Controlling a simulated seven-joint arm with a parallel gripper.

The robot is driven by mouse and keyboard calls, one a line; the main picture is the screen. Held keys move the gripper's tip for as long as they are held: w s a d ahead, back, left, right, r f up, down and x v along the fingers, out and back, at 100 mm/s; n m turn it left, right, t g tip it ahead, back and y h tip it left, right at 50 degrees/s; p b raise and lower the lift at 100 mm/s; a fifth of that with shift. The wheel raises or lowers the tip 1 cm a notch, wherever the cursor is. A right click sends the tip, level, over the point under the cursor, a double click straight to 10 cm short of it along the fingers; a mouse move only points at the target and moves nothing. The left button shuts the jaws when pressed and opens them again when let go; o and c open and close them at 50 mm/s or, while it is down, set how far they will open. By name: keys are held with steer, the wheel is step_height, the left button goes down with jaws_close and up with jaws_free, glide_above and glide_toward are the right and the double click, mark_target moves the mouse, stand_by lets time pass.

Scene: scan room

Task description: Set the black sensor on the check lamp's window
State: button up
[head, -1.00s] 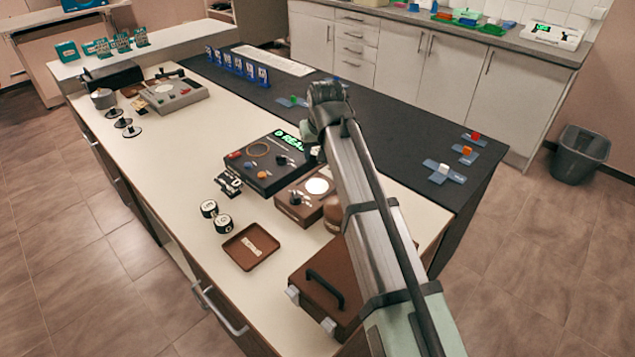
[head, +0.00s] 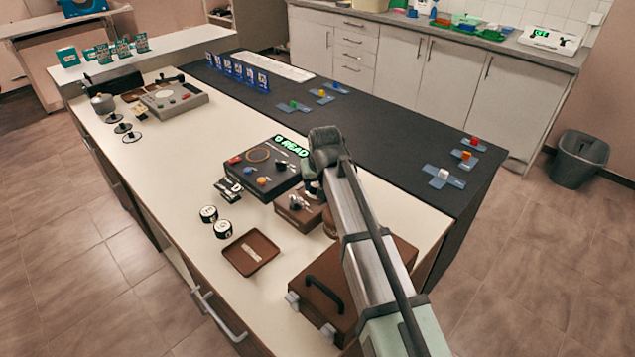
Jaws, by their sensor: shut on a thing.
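The check lamp (head: 296,212) is a small brown box with a knob and switches on its top, left of my arm in the middle of the bench. Its round white window is mostly hidden behind my gripper and wrist. My gripper (head: 313,189) is low over the lamp's top, at the window's side. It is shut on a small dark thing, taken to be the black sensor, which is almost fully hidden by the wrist. I cannot tell whether it touches the window.
A dark instrument (head: 262,168) with a green lit display stands just behind the lamp. A brown tray (head: 232,262), two black-and-white cylinders (head: 215,222) and a brown case (head: 350,290) lie nearer.

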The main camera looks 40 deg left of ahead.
steer(key=shift+f, duration=0.1)
steer(key=o, duration=1.1)
steer(key=v, duration=1.2)
